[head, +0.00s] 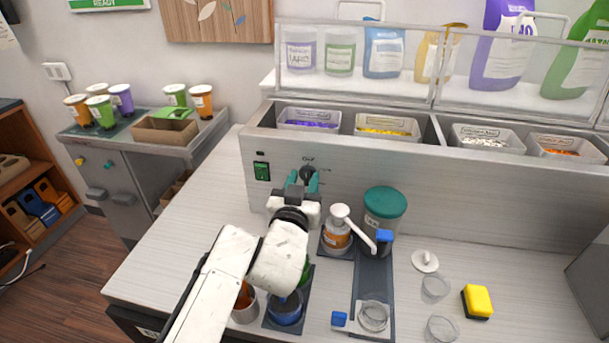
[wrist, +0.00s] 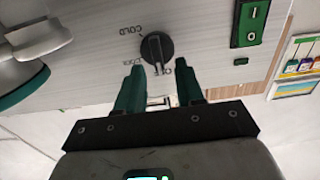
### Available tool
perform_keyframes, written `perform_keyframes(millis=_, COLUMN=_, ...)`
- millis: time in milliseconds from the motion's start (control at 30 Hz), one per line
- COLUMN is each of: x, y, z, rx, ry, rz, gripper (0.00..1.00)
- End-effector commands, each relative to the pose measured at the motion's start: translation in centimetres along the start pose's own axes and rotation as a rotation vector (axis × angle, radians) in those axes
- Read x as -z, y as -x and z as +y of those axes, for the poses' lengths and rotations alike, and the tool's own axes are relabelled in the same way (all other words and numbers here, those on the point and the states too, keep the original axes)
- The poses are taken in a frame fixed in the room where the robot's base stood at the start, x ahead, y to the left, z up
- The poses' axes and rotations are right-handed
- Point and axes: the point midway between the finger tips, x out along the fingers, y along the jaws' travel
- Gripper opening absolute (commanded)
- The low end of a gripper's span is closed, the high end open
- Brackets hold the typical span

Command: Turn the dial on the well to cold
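The dial (head: 307,172) is a small dark knob on the front panel of the metal well (head: 360,165). In the wrist view the dial (wrist: 157,47) shows upside down, with COLD printed beside it and OFF on the side nearer my fingers. Its grip bar lies roughly along the line through OFF; I cannot tell which end is the pointer. My gripper (head: 303,184) is just in front of the dial. In the wrist view my gripper (wrist: 161,66) is open, its green fingers apart and empty, with tips just short of the knob.
A green switch (head: 261,171) is left of the dial. A pump bottle (head: 337,233) and a teal-lidded container (head: 385,209) stand close right of my gripper. Small clear cups (head: 435,287) and a yellow sponge (head: 478,300) lie farther right. The counter left of my arm is clear.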

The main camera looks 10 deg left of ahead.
Motion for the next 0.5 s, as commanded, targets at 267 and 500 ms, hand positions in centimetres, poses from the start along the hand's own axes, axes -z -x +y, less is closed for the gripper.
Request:
perform_keyframes(millis=267, x=0.02, y=-1.24, z=0.04, rx=0.0, ry=0.0, rz=0.001, gripper=0.37)
perform_keyframes(millis=500, x=0.02, y=-1.23, z=0.03, rx=0.0, ry=0.0, rz=0.001, gripper=0.34)
